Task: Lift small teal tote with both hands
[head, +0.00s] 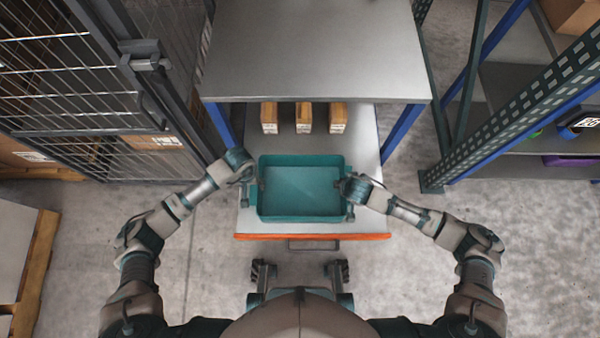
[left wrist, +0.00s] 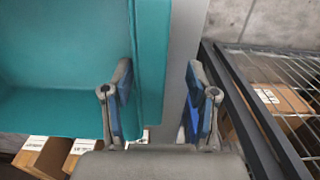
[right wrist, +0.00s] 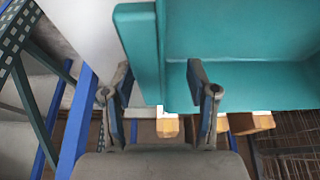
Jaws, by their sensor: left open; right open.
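The small teal tote (head: 302,188) is an empty open box on a grey surface with an orange front edge. Its side wall also shows in the left wrist view (left wrist: 153,50) and in the right wrist view (right wrist: 138,50). My left gripper (head: 250,190) is at the tote's left wall. In the left wrist view its open fingers (left wrist: 160,95) stand on either side of that wall. My right gripper (head: 348,196) is at the right wall, its open fingers (right wrist: 160,95) likewise on either side. I cannot tell whether any finger touches the tote.
Three small cardboard boxes (head: 303,118) stand behind the tote, under a grey upper shelf (head: 318,55). Blue posts flank this unit. A wire mesh cage (head: 70,80) is on the left and a green and blue rack (head: 520,100) on the right.

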